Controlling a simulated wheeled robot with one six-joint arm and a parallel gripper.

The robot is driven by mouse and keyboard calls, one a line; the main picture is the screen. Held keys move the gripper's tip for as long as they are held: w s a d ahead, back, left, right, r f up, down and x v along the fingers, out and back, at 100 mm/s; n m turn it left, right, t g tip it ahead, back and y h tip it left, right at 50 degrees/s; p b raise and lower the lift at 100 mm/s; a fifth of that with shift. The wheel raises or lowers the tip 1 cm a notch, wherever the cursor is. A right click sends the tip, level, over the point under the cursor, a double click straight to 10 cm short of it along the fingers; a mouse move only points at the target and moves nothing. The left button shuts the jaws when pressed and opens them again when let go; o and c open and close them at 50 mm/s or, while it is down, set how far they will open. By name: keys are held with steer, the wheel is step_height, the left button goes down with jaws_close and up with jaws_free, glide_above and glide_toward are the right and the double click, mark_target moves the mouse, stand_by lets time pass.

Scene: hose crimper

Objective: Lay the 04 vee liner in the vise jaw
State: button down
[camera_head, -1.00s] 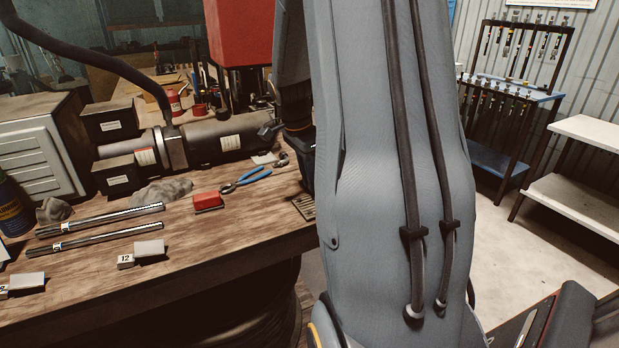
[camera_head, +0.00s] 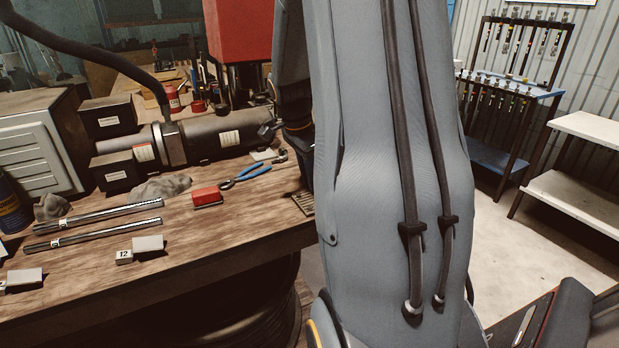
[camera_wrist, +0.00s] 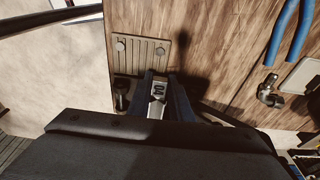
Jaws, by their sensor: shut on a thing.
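The 04 vee liner (camera_wrist: 157,94) is a small metal piece with a "04" label, seen in the wrist view. My gripper (camera_wrist: 159,86) is shut on it, with a dark finger on each side. It is held near the bench edge, just below a grooved metal plate (camera_wrist: 141,52) with two round bolt heads. I cannot make out the vise jaw for certain, nor whether the liner touches anything below. In the head view my arm covers the liner and the fingertips. The plate's edge shows there (camera_head: 304,203) beside my arm.
On the bench (camera_head: 225,238) lie a liner block marked 12 (camera_head: 148,244), two metal rods (camera_head: 100,221), a red block (camera_head: 207,196) and blue-handled pliers (camera_head: 252,173). Open floor (camera_head: 510,235) lies right of my arm.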

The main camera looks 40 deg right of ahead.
steer(key=shift+s+a+f, duration=0.1)
steer(key=shift+s+f, duration=0.05)
steer(key=shift+f, duration=0.15)
steer(key=c, duration=1.5)
jaws_free()
steer(key=shift+c, duration=0.2)
steer(key=shift+r, duration=0.15)
steer(key=shift+w+r, duration=0.2)
steer(key=shift+r, duration=0.15)
step_height(320, 180, up, 7)
steer(key=a+b, duration=0.1)
steer(key=shift+a+b, duration=0.15)
steer(key=shift+b, duration=0.15)
